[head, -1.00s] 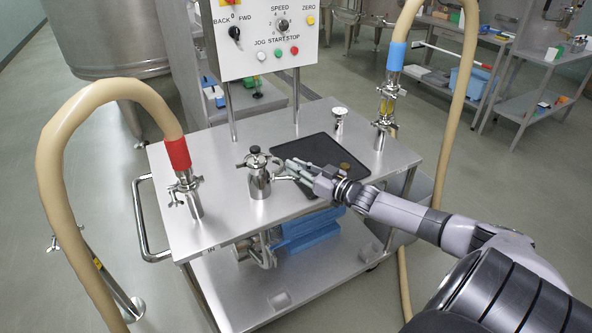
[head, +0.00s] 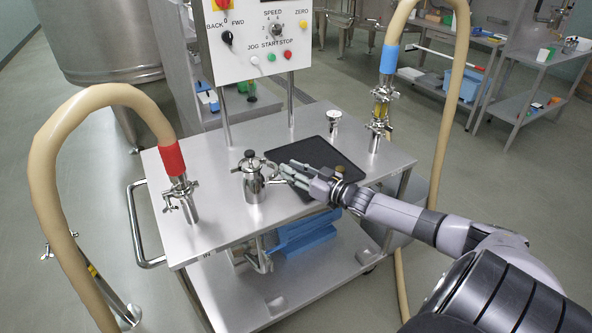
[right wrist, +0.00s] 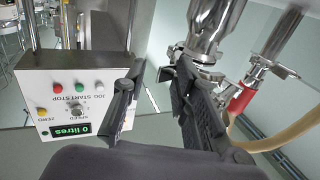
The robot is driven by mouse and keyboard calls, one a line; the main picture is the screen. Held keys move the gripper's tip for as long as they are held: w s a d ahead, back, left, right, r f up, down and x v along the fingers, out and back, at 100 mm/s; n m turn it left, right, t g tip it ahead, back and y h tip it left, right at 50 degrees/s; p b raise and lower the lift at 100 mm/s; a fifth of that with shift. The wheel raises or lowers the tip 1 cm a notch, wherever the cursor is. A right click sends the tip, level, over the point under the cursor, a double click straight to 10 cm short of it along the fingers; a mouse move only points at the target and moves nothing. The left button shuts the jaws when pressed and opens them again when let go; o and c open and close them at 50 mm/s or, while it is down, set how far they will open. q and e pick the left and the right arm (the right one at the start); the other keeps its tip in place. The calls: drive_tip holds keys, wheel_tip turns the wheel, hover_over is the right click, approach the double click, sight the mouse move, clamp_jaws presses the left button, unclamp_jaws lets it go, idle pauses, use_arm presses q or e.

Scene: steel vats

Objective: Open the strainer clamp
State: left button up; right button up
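The strainer (head: 254,187) is a small upright steel canister with a dark knob on top, standing on the steel cart near its middle. Its clamp (head: 250,168) circles the neck below the lid, with a small part sticking out to the right. My right gripper (head: 285,170) is just right of the clamp. In the right wrist view the strainer (right wrist: 208,25) appears upside down, and the right gripper (right wrist: 158,78) has its fingers apart. The right finger is close to the clamp (right wrist: 195,58); I cannot tell whether they touch. My left gripper is not in view.
A black mat (head: 322,160) lies under my right gripper. A red-cuffed hose (head: 171,157) joins a fitting at left, and a blue-cuffed hose (head: 389,60) joins one at right. A control box (head: 262,40) stands behind. The front of the cart top (head: 225,230) is clear.

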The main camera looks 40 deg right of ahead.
drive_tip(key=s+d, duration=0.2)
drive_tip(key=s, duration=1)
drive_tip(key=shift+w, duration=0.1)
idle(0.6)
